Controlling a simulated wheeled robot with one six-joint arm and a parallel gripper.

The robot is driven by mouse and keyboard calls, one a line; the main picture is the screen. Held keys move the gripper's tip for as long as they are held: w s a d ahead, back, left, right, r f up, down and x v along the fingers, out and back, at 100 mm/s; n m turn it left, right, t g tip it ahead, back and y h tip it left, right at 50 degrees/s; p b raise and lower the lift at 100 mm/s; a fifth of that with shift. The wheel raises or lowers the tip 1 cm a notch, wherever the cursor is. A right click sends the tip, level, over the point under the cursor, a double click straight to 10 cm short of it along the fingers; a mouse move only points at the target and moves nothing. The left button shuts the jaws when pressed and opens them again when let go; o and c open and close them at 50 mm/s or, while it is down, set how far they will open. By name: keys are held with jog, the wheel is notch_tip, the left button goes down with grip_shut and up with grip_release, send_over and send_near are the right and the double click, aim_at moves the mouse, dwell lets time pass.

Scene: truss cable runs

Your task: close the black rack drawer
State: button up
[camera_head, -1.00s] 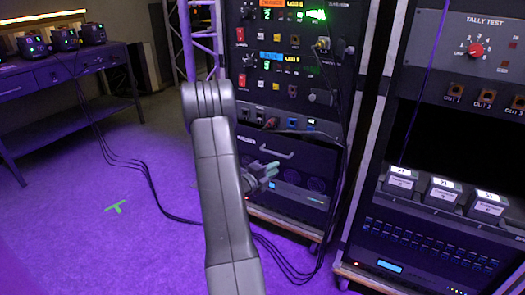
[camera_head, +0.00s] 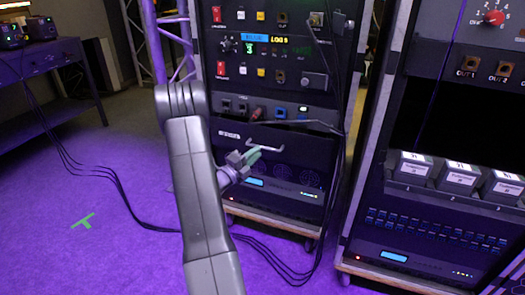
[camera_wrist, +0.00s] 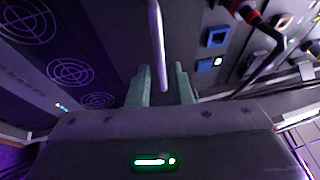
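The black rack drawer (camera_head: 228,136) is in the middle rack, below a row of small ports. Its pale bar handle (camera_head: 268,149) stands out from the front. I cannot tell how far the drawer is out. My gripper (camera_head: 254,154) is at the handle's left part in the head view and hides some of it. In the wrist view, the two greenish fingers of my gripper (camera_wrist: 161,82) are apart. The handle (camera_wrist: 157,45) comes down from the top edge, and its near end shows between the fingertips. Contact with either finger is not clear.
Black cables (camera_head: 343,160) hang down the rack's right side and run across the purple floor. A second rack (camera_head: 385,230) with several labelled boxes stands to the right. A table (camera_head: 60,70) stands at the far left.

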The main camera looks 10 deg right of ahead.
aim_at(263, 148)
jog(key=shift+b+x, duration=0.3)
jog(key=shift+x, duration=1.95)
jog(key=shift+c, duration=0.2)
